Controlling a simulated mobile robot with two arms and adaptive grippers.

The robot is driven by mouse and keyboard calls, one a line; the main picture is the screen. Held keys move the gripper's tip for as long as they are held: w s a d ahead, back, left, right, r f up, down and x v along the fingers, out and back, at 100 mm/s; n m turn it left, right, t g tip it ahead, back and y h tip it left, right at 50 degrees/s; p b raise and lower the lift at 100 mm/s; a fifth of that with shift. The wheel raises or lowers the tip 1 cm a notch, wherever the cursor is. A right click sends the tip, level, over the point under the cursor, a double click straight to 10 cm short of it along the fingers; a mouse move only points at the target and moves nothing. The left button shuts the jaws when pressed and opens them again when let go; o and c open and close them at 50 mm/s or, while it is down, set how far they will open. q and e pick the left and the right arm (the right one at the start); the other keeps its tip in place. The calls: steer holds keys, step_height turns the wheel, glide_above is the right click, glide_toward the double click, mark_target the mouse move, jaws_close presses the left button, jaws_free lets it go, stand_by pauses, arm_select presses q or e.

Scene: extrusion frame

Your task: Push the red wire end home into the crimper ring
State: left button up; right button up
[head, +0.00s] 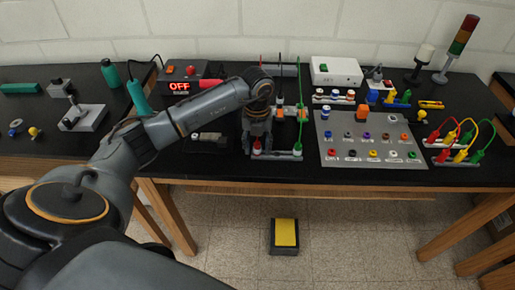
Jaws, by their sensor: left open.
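My left gripper (257,141) points down at the front middle of the black bench, just above or beside the red-tipped end of a grey rack (276,155). It is open; whether anything stands between its fingers is hard to see. Thin upright wires, one of them red (261,61), rise behind my left wrist, which hides their lower parts. Another red wire (438,126) arches from a holder at the right, beside yellow and green ones. I cannot tell which red wire end is meant. A small blue device with a grey top (376,82) may be the crimper; its ring is not distinguishable. My right gripper is out of view.
A grey panel (331,155) with coloured sockets lies right of the gripper. A white box (335,71) and a signal tower (460,45) stand at the back. A box reading OFF (187,76) is behind my left forearm. A yellow-topped pedal (285,233) is on the floor.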

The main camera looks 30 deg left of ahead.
mark_target(257, 143)
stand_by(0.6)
arm_select(q)
jaws_close()
steer(key=shift+r, duration=0.1)
steer(key=shift+r+p, duration=2.05)
steer(key=shift+r, duration=0.9)
